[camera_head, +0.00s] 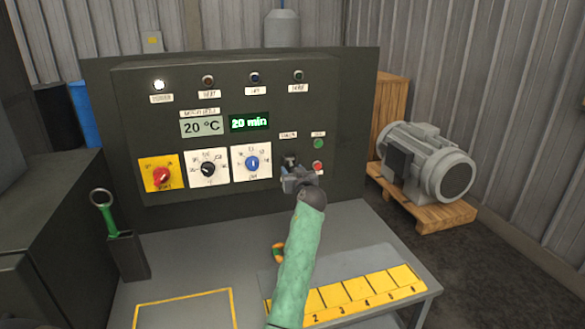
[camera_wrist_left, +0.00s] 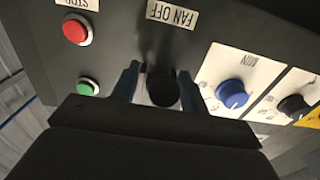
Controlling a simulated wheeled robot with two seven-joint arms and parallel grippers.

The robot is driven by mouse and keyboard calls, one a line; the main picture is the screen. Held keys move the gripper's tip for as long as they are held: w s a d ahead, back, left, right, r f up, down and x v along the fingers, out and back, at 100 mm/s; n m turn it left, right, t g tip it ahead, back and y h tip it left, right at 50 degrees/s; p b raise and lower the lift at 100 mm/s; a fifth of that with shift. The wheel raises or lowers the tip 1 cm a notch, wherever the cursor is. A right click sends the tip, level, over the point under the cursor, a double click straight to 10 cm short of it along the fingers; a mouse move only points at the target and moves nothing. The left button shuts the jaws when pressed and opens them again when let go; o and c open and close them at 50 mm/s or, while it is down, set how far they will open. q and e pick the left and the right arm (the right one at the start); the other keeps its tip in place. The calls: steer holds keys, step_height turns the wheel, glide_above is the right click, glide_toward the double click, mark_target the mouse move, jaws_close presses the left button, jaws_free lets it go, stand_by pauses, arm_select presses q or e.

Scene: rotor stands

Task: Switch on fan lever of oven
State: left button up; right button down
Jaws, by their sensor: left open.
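The oven control panel (camera_head: 225,100) is dark grey. The fan lever (camera_head: 291,160) sits at its lower right, below a small label, mostly covered by my gripper. In the left wrist view the lever's dark round end (camera_wrist_left: 163,90) shows near an upside-down "FAN OFF" label (camera_wrist_left: 172,14). My left gripper (camera_head: 294,176) is at the lever. In the left wrist view the gripper (camera_wrist_left: 158,80) is open, with one finger on each side of the lever; I cannot tell whether they touch it. My right gripper is not in view.
A green button (camera_head: 318,144) and red stop button (camera_head: 317,166) are close right of the lever. A blue knob (camera_head: 252,163), a black knob (camera_head: 208,169) and a red switch (camera_head: 161,175) are left. The white lamp (camera_head: 158,85) is lit. A bench (camera_head: 345,235) is below.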

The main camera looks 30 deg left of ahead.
arm_select(q)
steer(key=shift+w+a, duration=0.2)
steer(key=shift+a, duration=0.05)
jaws_close()
